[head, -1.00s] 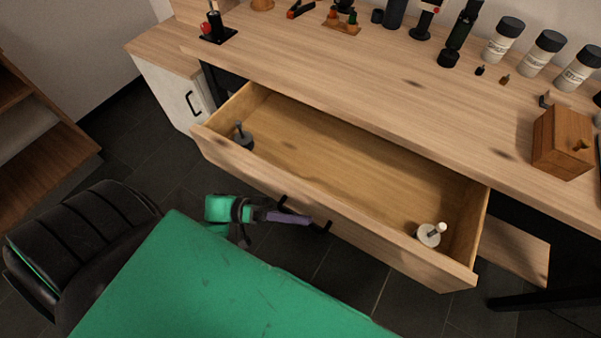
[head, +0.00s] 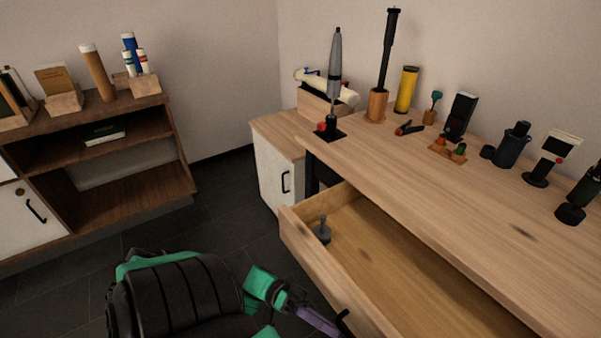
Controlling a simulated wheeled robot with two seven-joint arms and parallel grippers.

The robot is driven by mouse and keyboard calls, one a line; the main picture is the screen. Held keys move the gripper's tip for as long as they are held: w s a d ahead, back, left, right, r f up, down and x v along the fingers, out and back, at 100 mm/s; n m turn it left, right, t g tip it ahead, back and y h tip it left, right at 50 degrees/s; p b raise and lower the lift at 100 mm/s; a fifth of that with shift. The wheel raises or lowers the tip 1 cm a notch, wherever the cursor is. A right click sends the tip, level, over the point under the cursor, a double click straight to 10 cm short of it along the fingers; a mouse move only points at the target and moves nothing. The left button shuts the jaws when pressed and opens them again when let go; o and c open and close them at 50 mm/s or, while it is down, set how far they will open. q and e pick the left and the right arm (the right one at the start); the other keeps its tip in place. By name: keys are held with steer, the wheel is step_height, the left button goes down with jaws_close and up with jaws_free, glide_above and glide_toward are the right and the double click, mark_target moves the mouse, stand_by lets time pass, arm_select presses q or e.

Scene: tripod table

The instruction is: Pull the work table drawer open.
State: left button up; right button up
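The wooden work table (head: 450,190) stands on the right. Its drawer (head: 298,238) is pulled out, and its light inside (head: 400,262) shows; its right part is cut off by the picture edge. A dark drawer handle (head: 343,317) shows on the front near the bottom edge. My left gripper (head: 320,321), with purple fingers, is at the drawer front beside the handle. The fingertips are small and partly cut off, so I cannot tell whether they close on the handle. My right gripper is not in view.
A grey knobbed piece (head: 322,233) stands in the drawer. Several tools and a yellow cylinder (head: 406,90) stand on the table top. A white cabinet (head: 276,177) is behind the table's left end. A dark brown shelf (head: 125,205) stands left, with free dark floor (head: 85,275) before it.

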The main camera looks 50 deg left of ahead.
arm_select(q)
steer(key=b+v, duration=0.2)
steer(key=v, duration=0.6)
steer(key=shift+a, duration=0.35)
steer(key=shift+s+f, duration=0.1)
